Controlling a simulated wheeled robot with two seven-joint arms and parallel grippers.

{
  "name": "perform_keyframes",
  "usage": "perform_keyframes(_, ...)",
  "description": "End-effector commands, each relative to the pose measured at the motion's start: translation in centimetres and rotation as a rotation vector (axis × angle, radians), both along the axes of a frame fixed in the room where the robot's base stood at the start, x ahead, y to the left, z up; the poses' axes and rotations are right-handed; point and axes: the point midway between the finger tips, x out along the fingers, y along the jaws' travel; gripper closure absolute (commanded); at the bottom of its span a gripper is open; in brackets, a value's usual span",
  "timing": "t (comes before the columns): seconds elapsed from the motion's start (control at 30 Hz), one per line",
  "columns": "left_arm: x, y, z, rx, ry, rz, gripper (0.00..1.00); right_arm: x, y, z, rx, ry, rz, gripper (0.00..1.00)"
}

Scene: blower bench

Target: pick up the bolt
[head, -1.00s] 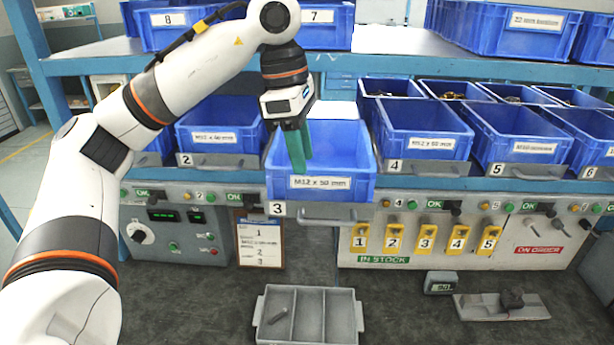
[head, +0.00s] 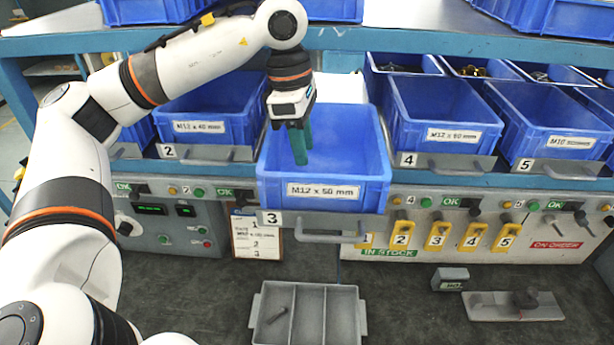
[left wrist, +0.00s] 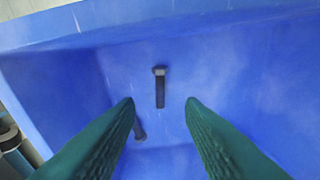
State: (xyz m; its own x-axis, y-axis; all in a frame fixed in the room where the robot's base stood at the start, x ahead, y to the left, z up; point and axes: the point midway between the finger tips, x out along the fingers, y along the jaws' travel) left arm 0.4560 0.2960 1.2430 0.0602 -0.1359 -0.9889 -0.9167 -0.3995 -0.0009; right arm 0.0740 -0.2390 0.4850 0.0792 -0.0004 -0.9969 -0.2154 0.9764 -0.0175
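My left gripper (head: 299,147) reaches down into the pulled-out blue bin (head: 320,207) labelled M12 x 50 mm, numbered 3. In the left wrist view its green fingers (left wrist: 162,102) are apart with nothing between the tips. A dark bolt (left wrist: 160,88) lies on the bin floor ahead, between the fingers in the picture, its head toward the top. A second bolt (left wrist: 139,130) lies nearer the left finger, partly hidden by it. No bolt in the bin shows in the head view. My right gripper is in neither view.
Blue bins stand on both sides of bin 3, including bin 4 (head: 440,115). A shelf with more bins is above.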

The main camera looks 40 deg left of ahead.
Motion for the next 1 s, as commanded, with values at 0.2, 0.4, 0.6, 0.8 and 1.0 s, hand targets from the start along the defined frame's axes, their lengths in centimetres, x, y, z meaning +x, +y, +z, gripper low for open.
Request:
perform_keyframes(0.2,0.0,-0.2,-1.4,0.001,0.002,0.000,0.64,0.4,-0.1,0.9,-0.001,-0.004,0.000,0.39)
perform_keyframes(0.4,-0.1,-0.6,-4.2,0.001,0.003,0.000,0.64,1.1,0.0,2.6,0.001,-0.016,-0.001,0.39)
perform_keyframes(0.6,0.1,-0.8,-6.1,0.000,-0.001,0.000,0.64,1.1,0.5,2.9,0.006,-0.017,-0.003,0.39)
perform_keyframes(0.8,0.1,-0.8,-6.2,-0.001,-0.001,0.000,0.64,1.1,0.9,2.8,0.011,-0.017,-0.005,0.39)
perform_keyframes(1.0,0.1,-0.8,-6.2,-0.001,-0.001,0.000,0.97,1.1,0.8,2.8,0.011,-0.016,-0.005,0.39)
